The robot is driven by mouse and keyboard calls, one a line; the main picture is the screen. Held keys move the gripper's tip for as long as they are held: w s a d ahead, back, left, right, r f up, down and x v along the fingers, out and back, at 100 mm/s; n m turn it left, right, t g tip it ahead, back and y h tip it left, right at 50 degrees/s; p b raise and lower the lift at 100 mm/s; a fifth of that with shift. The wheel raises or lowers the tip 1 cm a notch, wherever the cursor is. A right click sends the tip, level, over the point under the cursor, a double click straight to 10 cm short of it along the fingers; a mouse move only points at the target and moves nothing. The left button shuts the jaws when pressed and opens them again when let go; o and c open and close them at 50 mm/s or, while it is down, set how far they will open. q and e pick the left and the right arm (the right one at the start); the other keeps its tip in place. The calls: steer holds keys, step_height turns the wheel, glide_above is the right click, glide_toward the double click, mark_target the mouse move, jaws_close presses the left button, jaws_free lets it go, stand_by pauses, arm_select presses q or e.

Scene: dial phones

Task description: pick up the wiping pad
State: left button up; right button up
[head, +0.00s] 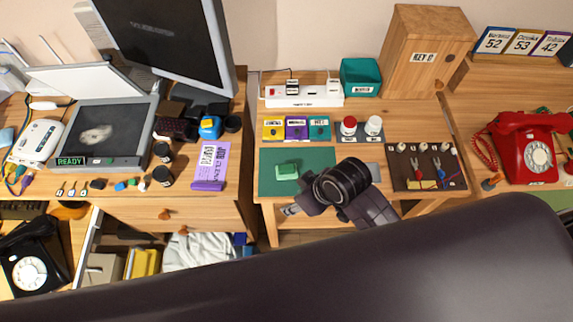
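A small green block that looks like the wiping pad (287,171) lies on the dark green mat (270,188) at the middle of the desk in the head view. My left gripper is not in view.
A dark tool board (440,184) and red phone (530,150) are right. My arm covers the foreground.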

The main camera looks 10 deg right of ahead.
mark_target(287, 167)
steer(key=w+a+r+n, duration=0.2)
steer(key=w+a+n, duration=0.1)
steer(key=w+a+n+g, duration=0.1)
steer(key=w+n, duration=0.1)
steer(key=shift+a+r+y, duration=0.3)
steer(key=shift+r+y, duration=0.1)
steer(key=w+n, duration=0.1)
steer(key=w+d+r+n, duration=0.1)
steer(key=w+d+n+g+h, duration=0.1)
steer(key=shift+w+r, duration=0.1)
steer(key=shift+r, duration=0.2)
steer(key=shift+n+g+h, duration=0.5)
steer(key=shift+n, duration=0.4)
steer(key=w+d, duration=0.1)
steer(key=d+r, duration=0.1)
steer(key=w+d+r, duration=0.1)
steer(key=d, duration=0.1)
steer(key=shift+w, duration=0.35)
steer(key=shift+d, duration=0.1)
steer(key=f, duration=0.2)
steer(key=a+f+p, duration=0.1)
steer(key=f, duration=0.2)
steer(key=f+p, duration=0.1)
steer(key=f, duration=0.1)
steer(key=shift+w+a+f, duration=0.2)
steer(key=shift+f, duration=0.05)
steer(key=shift+c, duration=0.2)
steer(key=c, duration=0.8)
